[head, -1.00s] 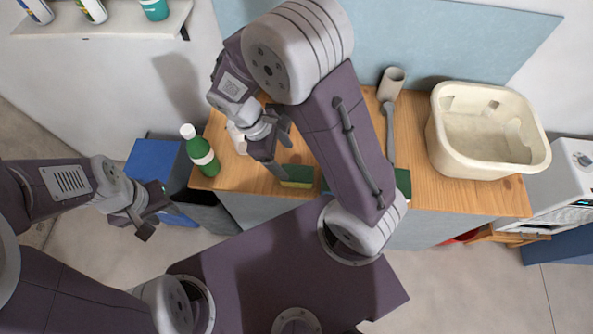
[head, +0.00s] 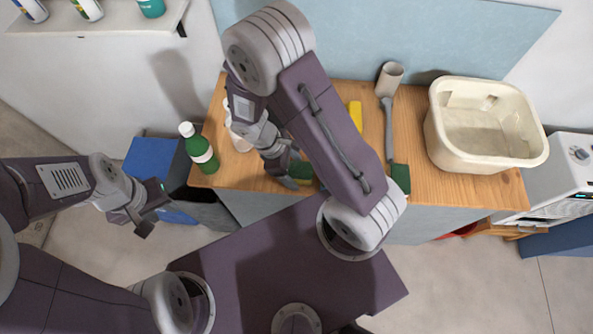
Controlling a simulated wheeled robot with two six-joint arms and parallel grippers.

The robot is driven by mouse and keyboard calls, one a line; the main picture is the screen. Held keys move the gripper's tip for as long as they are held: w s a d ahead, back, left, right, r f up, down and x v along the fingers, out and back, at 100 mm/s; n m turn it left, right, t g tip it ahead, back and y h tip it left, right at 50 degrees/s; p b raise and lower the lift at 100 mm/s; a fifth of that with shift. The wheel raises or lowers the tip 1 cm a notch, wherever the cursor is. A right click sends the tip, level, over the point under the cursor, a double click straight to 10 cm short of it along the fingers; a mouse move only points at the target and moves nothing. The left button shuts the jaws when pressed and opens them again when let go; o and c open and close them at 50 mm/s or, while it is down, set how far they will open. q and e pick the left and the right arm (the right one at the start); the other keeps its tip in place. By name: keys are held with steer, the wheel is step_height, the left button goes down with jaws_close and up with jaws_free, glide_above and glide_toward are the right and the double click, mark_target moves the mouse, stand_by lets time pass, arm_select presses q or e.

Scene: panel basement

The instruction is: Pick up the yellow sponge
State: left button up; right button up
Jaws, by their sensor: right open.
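A green-topped sponge with a yellow lower side (head: 304,171) lies near the front edge of the wooden worktop (head: 440,195). It is partly hidden by my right gripper (head: 293,175), which is open close at its left side. I cannot tell whether they touch. A plain yellow object (head: 355,114) lies further back on the worktop, partly hidden by my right arm; I cannot tell what it is. My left gripper (head: 150,210) hangs at the left, off the worktop, empty and seemingly open.
A green bottle (head: 198,147) stands at the worktop's left end, with a white item (head: 238,138) beside it. A blue bin (head: 155,160) stands left.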

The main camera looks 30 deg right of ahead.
steer(key=c, duration=1.5)
steer(key=shift+r, duration=0.1)
